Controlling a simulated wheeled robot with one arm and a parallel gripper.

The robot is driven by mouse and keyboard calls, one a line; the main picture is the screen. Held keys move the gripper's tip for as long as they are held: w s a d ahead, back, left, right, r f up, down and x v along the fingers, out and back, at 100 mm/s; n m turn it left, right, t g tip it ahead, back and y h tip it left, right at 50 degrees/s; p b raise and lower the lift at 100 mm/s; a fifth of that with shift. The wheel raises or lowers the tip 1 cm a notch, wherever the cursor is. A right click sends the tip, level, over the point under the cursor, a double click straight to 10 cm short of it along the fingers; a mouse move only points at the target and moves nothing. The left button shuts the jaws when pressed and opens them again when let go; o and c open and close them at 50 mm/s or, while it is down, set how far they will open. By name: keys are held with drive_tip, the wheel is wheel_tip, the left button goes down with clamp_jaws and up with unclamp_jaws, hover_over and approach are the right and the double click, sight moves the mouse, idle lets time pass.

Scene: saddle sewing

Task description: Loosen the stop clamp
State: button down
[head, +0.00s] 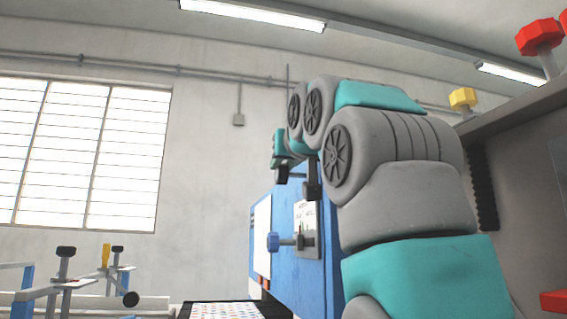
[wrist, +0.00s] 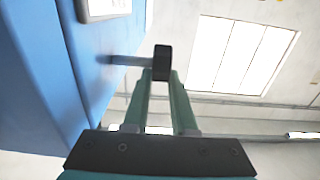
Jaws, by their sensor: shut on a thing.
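My gripper (wrist: 160,78) has its two green fingers closed on a black knob (wrist: 162,60) in the wrist view. The knob sits on the end of a grey shaft (wrist: 126,60) that sticks out from a blue machine body (wrist: 35,75). In the head view, my gripper (head: 283,168) is beside the upper part of the blue machine (head: 285,210), with the black knob (head: 283,176) at its tips. My arm hides much of the machine. Nothing in view is labelled as the stop clamp, so I cannot tell for sure that this knob belongs to it.
A blue knob (head: 272,242) on a grey shaft sticks out lower on the machine. Another black-ended part (head: 312,191) hangs close to my arm. Yellow (head: 463,98) and red (head: 540,36) knobs stand at right. A rack with knobs (head: 64,265) is at lower left.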

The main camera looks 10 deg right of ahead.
drive_tip(key=shift+r, duration=0.1)
drive_tip(key=r+g+p, duration=0.1)
drive_tip(key=p, duration=0.2)
drive_tip(key=shift+p, duration=0.4)
drive_tip(key=g+p, duration=0.1)
drive_tip(key=p, duration=0.3)
drive_tip(key=g+p, duration=0.1)
drive_tip(key=p, duration=0.2)
drive_tip(key=shift+w+r+g+p, duration=0.1)
drive_tip(key=shift+w+g+p, duration=0.25)
drive_tip(key=shift+w+g, duration=0.05)
drive_tip(key=shift+p, duration=0.35)
drive_tip(key=shift+f+g, duration=0.3)
drive_tip(key=shift+f, duration=0.1)
drive_tip(key=c, duration=0.7)
unclamp_jaws()
